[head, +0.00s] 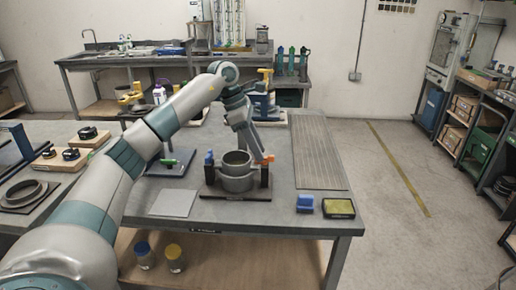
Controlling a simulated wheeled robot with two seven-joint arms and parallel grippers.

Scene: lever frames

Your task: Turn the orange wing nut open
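The orange wing nut (269,158) shows as a small orange piece on top of a black post at the right side of a grey ring-shaped fixture (237,173) on the table. A blue wing nut (209,158) tops the matching post at the left. My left gripper (257,154) points down from above, with its fingertips close beside the orange wing nut. I cannot tell whether they touch it, or whether the fingers are open or shut. The fingers partly cover the fixture's right side. My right gripper is not in view.
The fixture's dark base (236,194) sits on the grey table (270,215). A blue block (305,203) and a yellow-topped sponge (339,208) lie to the right front. A grey plate (174,203) lies left. A ribbed mat (318,150) is clear at the right.

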